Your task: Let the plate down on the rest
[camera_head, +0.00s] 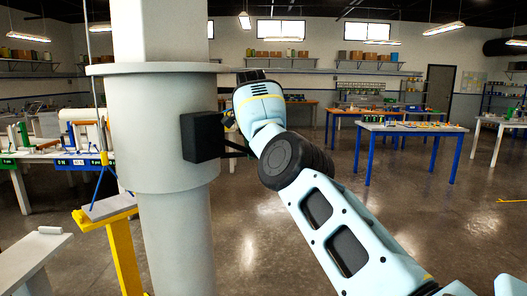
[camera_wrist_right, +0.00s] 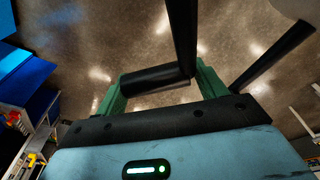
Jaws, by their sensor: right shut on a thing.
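A thick grey column (camera_head: 168,140) with a wide flange stands close on the left of the head view. A black box (camera_head: 202,136) is fixed to its side. Dark rods (camera_wrist_right: 182,38) lead to a black bar (camera_wrist_right: 150,80). My right gripper (camera_wrist_right: 160,84) has its green fingers at both ends of this bar and is shut on it. In the head view my right wrist hides most of the gripper, beside the black box. I cannot make out the plate or the rest with certainty. My left gripper is not in view.
A yellow stand (camera_head: 124,255) with a grey top and a grey slab (camera_head: 36,258) are at lower left. A blue-legged table (camera_head: 412,129) with small items stands at the right. The floor between the column and that table is open.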

